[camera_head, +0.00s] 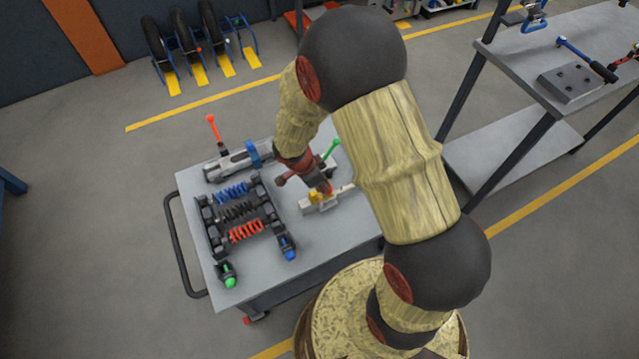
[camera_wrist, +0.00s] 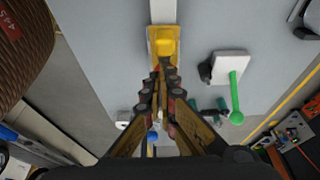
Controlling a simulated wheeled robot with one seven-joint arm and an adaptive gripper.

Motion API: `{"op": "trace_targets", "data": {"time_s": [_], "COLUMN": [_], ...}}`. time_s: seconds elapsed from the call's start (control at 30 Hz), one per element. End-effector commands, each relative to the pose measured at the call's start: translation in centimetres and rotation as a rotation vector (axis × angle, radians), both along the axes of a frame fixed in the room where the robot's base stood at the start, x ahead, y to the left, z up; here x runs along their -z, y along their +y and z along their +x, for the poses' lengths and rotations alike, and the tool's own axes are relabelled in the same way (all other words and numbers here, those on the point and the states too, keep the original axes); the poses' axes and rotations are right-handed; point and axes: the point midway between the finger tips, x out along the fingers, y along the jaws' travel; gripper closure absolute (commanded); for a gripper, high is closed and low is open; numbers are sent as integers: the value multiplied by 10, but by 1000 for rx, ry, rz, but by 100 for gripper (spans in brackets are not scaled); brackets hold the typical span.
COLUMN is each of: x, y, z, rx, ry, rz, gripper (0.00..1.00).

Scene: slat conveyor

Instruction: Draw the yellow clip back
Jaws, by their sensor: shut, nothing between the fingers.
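The yellow clip (camera_wrist: 164,42) sits on a pale, narrow bar (camera_wrist: 163,10) in the wrist view, just beyond my fingertips. In the head view the yellow clip (camera_head: 314,196) shows as a small patch on the light block (camera_head: 327,203) on the cart. My gripper (camera_wrist: 165,66) is shut with nothing between its fingers. Its tips are at the near edge of the clip; I cannot tell whether they touch it.
A green-handled lever (camera_wrist: 235,95) on a white base stands right of the clip in the wrist view. On the cart (camera_head: 200,180), a rack of coloured springs (camera_head: 237,211) and a grey clamp with a red lever (camera_head: 235,162) stand to the left. A workbench (camera_head: 530,60) is at right.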

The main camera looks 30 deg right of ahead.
Motion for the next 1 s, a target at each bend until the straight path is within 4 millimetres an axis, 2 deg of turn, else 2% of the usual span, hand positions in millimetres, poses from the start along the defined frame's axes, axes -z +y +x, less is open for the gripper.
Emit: {"op": "trace_targets", "data": {"time_s": [0.47, 0.8, 1.0], "x": [4, 6, 4], "y": [0, 37, 39], "z": [1, 1, 0], "rx": [-1, -3, 0], "ry": [-2, -2, 0], "rz": [0, 0, 1], "gripper": [100, 100, 100]}}
